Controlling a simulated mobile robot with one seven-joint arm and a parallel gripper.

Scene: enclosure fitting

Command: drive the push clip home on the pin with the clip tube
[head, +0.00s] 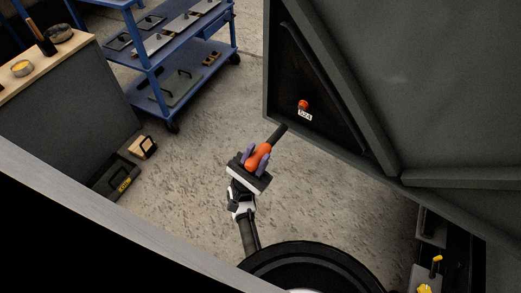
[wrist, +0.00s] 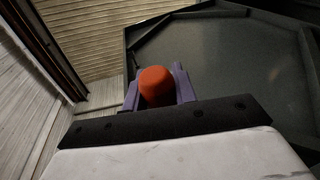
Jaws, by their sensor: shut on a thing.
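My gripper (head: 258,160) is shut on the clip tube (head: 262,151), which has an orange-red handle and a dark tube. In the head view the dark tube points up and to the right, toward the enclosure panel. In the wrist view the tube's rounded orange end (wrist: 156,86) shows between the purple fingers of my gripper (wrist: 159,88); the dark tube is hidden there. A red-orange push clip (head: 303,104) sits on the dark panel, above a small white label. The tube's tip is apart from it, below and to the left. The pin itself cannot be made out.
A large dark grey enclosure panel (head: 440,90) with raised ribs fills the right. A blue shelf cart (head: 158,68) with flat parts stands at the back left. A wood-topped bench (head: 60,58) is at the left. The concrete floor (head: 190,170) between is mostly clear.

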